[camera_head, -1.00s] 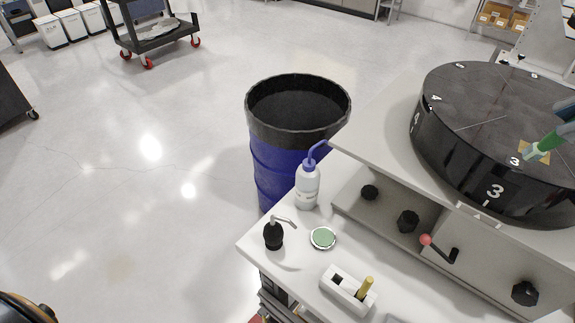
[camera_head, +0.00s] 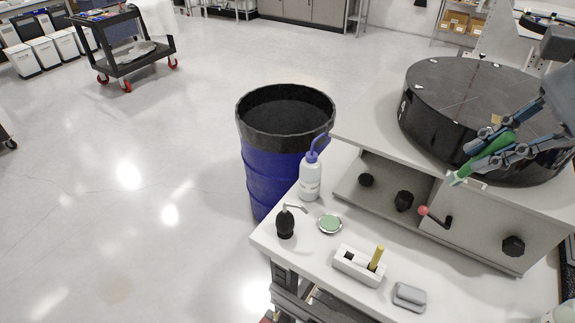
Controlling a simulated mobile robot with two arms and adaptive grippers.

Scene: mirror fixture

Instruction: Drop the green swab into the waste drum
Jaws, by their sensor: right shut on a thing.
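The green swab (camera_head: 466,172) is in the right part of the view, tilted with its pale tip pointing down and left. My right gripper (camera_head: 491,151) is shut on its green handle and holds it in front of the round black fixture (camera_head: 478,85). The waste drum (camera_head: 266,182) stands on the floor left of the bench. It is blue with a black upper band and an open top; its dark inside shows no contents. The drum is well to the left of the swab and apart from it. My left gripper is not in view.
A white wash bottle (camera_head: 311,178) with a blue spout stands at the bench edge beside the drum. A small black dispenser (camera_head: 285,224), a green-topped dish (camera_head: 330,223), a white holder (camera_head: 357,266) with a yellow stick and a grey block (camera_head: 409,296) lie nearby.

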